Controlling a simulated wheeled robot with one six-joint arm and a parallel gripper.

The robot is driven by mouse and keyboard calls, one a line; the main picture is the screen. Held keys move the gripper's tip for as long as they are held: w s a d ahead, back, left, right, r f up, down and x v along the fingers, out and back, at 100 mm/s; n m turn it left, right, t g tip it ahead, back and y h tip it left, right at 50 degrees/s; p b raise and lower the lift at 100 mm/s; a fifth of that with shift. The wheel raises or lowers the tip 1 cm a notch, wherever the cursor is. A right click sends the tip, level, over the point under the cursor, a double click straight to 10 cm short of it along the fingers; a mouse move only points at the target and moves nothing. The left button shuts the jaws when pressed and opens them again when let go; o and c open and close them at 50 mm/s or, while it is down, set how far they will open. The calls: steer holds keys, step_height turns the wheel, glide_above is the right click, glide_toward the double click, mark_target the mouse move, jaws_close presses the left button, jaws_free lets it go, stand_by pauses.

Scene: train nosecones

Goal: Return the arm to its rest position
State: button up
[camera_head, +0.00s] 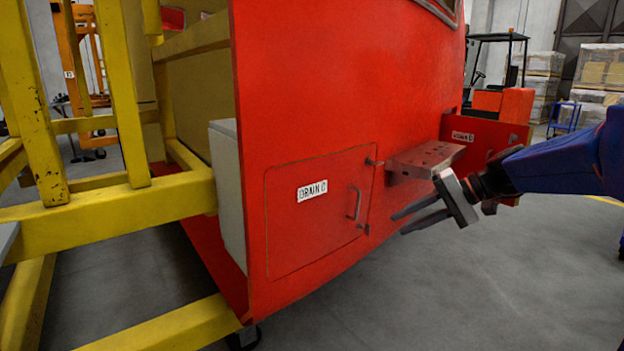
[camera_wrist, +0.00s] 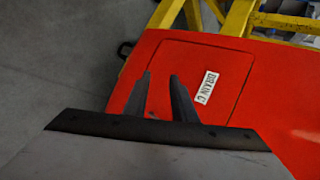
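My gripper (camera_head: 411,220) is at the right in the head view, held out in front of the red nosecone (camera_head: 295,100). Its two dark fingers are apart with nothing between them, and they also show in the wrist view (camera_wrist: 160,78). They point toward the shut hatch (camera_head: 318,215) labelled DRAIN C, which has a handle (camera_head: 354,203) and hinges at its right side. The gripper appears apart from the hatch. My blue arm comes in from the right edge. In the wrist view the DRAIN C label (camera_wrist: 207,86) lies right of the fingers.
A metal step (camera_head: 427,158) juts from the nosecone just above my gripper. Behind it a red panel (camera_head: 480,140) with a label stands out. A yellow frame (camera_head: 110,215) fills the left. A forklift (camera_head: 500,85) and pallets of boxes (camera_head: 600,68) stand behind. Grey floor (camera_head: 480,290) is clear below.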

steer(key=s+d+f+n+h, duration=0.1)
steer(key=s+d+f+h, duration=0.1)
steer(key=s, duration=0.7)
steer(key=s+d+f+n+t+h, duration=0.1)
steer(key=s+f+h, duration=0.4)
steer(key=s, duration=0.5)
steer(key=s+d+f+n+h, duration=0.1)
steer(key=s+d+f+h, duration=0.1)
steer(key=s+f, duration=0.3)
steer(key=shift+s+d+f+n+t+h, duration=0.35)
steer(key=shift+s+h, duration=0.35)
steer(key=shift+s, duration=1.55)
